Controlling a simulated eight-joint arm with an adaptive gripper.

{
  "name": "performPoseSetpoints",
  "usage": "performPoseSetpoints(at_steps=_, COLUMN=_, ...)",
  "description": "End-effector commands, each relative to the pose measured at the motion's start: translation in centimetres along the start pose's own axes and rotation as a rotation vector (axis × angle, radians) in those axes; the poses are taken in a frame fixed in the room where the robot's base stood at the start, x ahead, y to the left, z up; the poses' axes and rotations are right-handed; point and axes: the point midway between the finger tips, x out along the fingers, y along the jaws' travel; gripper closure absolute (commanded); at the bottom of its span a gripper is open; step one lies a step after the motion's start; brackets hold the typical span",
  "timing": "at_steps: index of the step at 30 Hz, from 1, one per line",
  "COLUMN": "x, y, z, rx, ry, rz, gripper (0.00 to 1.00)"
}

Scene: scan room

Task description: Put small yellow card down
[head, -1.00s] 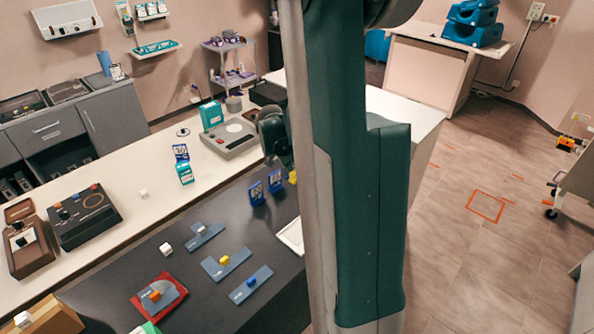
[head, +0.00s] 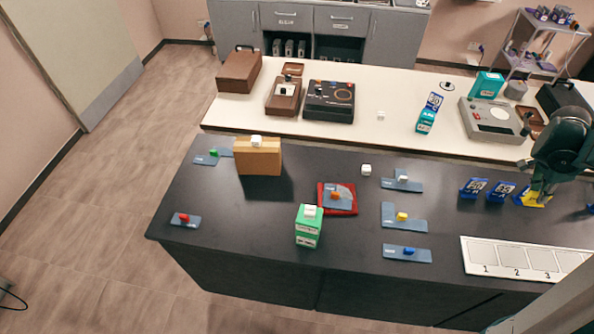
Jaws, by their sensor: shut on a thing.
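The small yellow card (head: 531,199) shows at the right of the dark table, with its yellow edge and a dark blue part visible. My gripper (head: 543,188) is over its right side and shut on it. The gripper and arm hide part of the card. I cannot tell whether its lower edge touches the table. Two blue cards (head: 473,187) (head: 501,191) stand in a row just left of it. A white board (head: 486,259) with numbered spaces lies on the table in front of them, its right part cut off by my arm.
Left on the dark table (head: 240,225) are a tan box (head: 258,158), a green box (head: 308,238), a red tray (head: 323,207) and several blue-grey plates (head: 408,254) with small blocks. A white counter (head: 245,112) with devices runs behind. Dark table between cards and board is bare.

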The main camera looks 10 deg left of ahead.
Motion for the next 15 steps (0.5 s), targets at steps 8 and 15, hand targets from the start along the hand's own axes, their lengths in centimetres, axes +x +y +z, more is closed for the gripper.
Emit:
performPoseSetpoints(at_steps=8, x=-4.6, y=0.0, z=-1.9, rx=0.000, ry=0.000, rz=0.000, gripper=1.00)
performPoseSetpoints(at_steps=15, x=-8.1, y=0.0, z=-3.3, rx=0.000, ry=0.000, rz=0.000, gripper=1.00)
